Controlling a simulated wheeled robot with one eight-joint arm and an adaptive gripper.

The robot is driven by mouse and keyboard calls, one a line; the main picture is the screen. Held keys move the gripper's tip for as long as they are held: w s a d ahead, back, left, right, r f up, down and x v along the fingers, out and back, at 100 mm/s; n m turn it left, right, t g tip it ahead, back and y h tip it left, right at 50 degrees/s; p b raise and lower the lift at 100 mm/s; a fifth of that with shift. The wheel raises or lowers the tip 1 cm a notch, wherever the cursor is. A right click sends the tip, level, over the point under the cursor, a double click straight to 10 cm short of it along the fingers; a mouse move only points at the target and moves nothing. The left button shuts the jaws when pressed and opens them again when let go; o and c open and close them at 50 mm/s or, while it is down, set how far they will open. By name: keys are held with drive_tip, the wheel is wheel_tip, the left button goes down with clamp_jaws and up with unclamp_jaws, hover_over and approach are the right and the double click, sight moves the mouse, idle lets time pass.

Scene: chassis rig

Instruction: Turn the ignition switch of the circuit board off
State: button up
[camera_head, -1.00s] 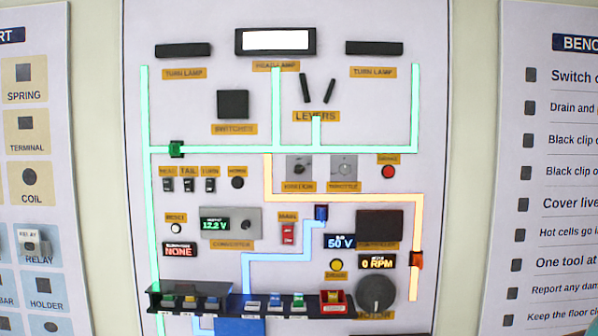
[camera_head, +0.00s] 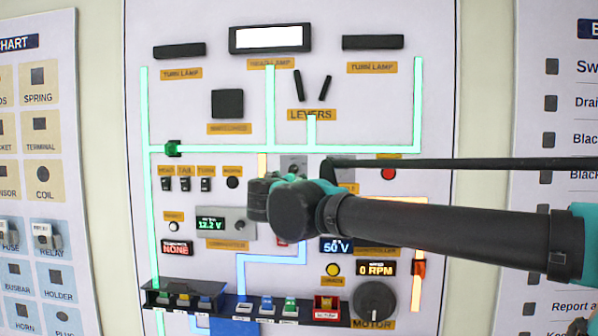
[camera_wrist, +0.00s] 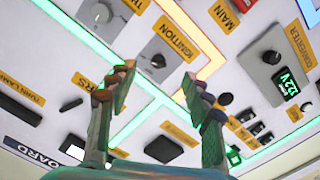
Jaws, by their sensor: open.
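The ignition switch is a round dark knob on a grey plate, beside a yellow IGNITION label. In the wrist view the ignition switch (camera_wrist: 158,61) shows just beyond and between the fingertips of my gripper (camera_wrist: 157,74). The fingers are apart, one on each side of the knob in the picture, and hold nothing. I cannot tell whether they touch the panel. In the head view only the upper part of the ignition plate (camera_head: 291,162) shows; my arm covers the rest. The circuit board (camera_head: 200,100) stands upright, with green, orange and blue lines lit.
The throttle knob (camera_wrist: 100,12) sits close beside the ignition switch. The levers (camera_head: 311,86) are above it, the converter (camera_head: 225,222) lower left. A shelf of coloured clips (camera_head: 250,308) juts out below. The headlamp (camera_head: 268,38) is lit white.

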wheel_tip(320, 180, up, 3)
drive_tip(key=a+y, duration=0.1)
drive_tip(key=a, duration=0.1)
approach(292, 170)
drive_tip(key=shift+t, duration=0.3)
drive_tip(key=w, duration=0.9)
drive_tip(key=shift+w+d+f, duration=0.15)
drive_tip(key=shift+w+d, duration=0.05)
drive_tip(key=shift+w, duration=0.1)
drive_tip(key=c, duration=1.1)
drive_tip(key=shift+n, duration=0.3)
